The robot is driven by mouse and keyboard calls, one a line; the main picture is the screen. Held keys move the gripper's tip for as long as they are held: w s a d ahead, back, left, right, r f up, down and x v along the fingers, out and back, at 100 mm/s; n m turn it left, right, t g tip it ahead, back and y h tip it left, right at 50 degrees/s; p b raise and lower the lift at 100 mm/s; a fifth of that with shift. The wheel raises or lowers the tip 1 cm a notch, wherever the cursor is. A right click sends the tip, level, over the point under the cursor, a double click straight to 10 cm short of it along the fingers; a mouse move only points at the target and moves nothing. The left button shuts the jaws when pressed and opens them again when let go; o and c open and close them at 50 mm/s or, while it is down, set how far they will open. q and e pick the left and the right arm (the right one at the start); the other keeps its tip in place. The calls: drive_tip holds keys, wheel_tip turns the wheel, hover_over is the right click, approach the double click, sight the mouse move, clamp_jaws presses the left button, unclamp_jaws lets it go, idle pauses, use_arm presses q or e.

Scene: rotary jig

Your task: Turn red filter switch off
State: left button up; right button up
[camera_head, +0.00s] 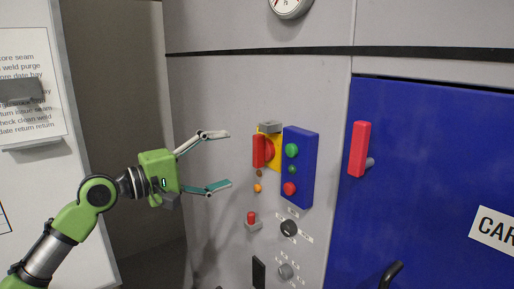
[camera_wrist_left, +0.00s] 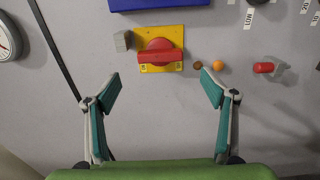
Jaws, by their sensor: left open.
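A red rotary switch (camera_head: 258,151) sits on a yellow plate (camera_head: 275,152) on the grey panel. Its bar handle stands upright in the head view. In the left wrist view the switch (camera_wrist_left: 160,56) shows with its handle lying across the yellow plate (camera_wrist_left: 174,32). My left gripper (camera_head: 229,159) is open and empty, left of the switch and apart from it. In the left wrist view the switch is just beyond the gap between the fingertips (camera_wrist_left: 161,78). The position labels on the plate are too small to read. My right gripper is not in view.
A blue button box (camera_head: 300,165) stands right of the switch. A grey block (camera_head: 269,127) sits above it. Orange lamp (camera_head: 257,188), red-capped toggle (camera_head: 251,219) and black knob (camera_head: 289,228) are below. A red lever (camera_head: 358,148) is by the blue door (camera_head: 430,150).

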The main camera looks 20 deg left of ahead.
sight(254, 152)
use_arm(q)
drive_tip(key=p+x, duration=0.3)
drive_tip(key=x, duration=0.6)
drive_tip(key=shift+w+d+r, duration=0.1)
drive_tip(key=shift+w+d, duration=0.1)
drive_tip(key=shift+w, duration=0.05)
drive_tip(key=shift+w+d, duration=0.3)
drive_tip(key=c, duration=1.1)
